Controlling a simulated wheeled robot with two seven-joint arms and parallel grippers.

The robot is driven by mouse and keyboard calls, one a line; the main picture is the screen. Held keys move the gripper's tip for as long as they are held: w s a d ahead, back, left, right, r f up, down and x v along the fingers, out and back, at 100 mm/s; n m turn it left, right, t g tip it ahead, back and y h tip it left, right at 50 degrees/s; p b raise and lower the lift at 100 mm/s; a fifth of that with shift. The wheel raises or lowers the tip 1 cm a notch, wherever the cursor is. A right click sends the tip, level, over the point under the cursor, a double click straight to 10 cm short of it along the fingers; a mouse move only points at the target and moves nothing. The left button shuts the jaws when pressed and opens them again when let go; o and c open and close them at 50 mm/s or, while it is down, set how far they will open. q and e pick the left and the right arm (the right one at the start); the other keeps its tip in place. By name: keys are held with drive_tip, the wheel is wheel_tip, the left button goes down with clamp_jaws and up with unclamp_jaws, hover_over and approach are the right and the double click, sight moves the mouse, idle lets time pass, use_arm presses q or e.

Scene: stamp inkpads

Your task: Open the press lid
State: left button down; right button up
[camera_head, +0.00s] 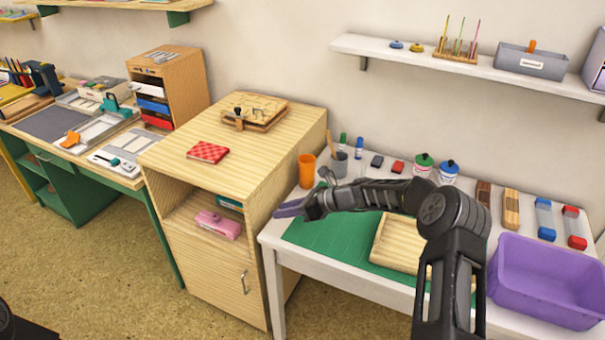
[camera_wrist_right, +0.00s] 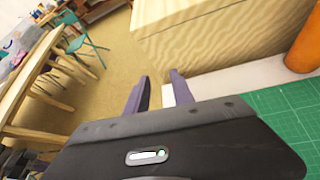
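The press (camera_head: 258,110) appears to be the flat wooden piece with small dark and metal fittings on top of the wooden cabinet. It looks closed, with its lid lying flat, though it is small in the head view. My right gripper (camera_head: 288,209) is over the front left corner of the white table, to the lower right of the press and well apart from it. In the right wrist view its two purple fingers (camera_wrist_right: 159,92) stand apart with nothing between them. My left gripper is not in view.
The wooden cabinet (camera_head: 232,169) also carries a red checkered pad (camera_head: 207,152). An orange cup (camera_head: 306,171) stands near my right gripper, with a green mat (camera_head: 330,236), wooden tray (camera_head: 396,243) and purple bin (camera_head: 545,281) on the white table.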

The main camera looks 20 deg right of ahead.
drive_tip(key=s+a+f+n+g+h, duration=0.25)
drive_tip(key=s+a+f+n, duration=0.35)
drive_tip(key=s+f, duration=0.35)
drive_tip(key=s+a+f+n+g+h, duration=0.1)
drive_tip(key=s+a+f+n+g, duration=0.3)
drive_tip(key=s+a+f, duration=0.5)
drive_tip(key=s+a+f+n+h, duration=0.1)
drive_tip(key=s+a+f+n, duration=0.1)
drive_tip(key=s+n, duration=1.4)
drive_tip(key=s, duration=0.8)
drive_tip(key=shift+s+a+h, duration=0.15)
drive_tip(key=shift+s+h, duration=0.1)
drive_tip(key=shift+h, duration=0.1)
drive_tip(key=shift+g, duration=0.25)
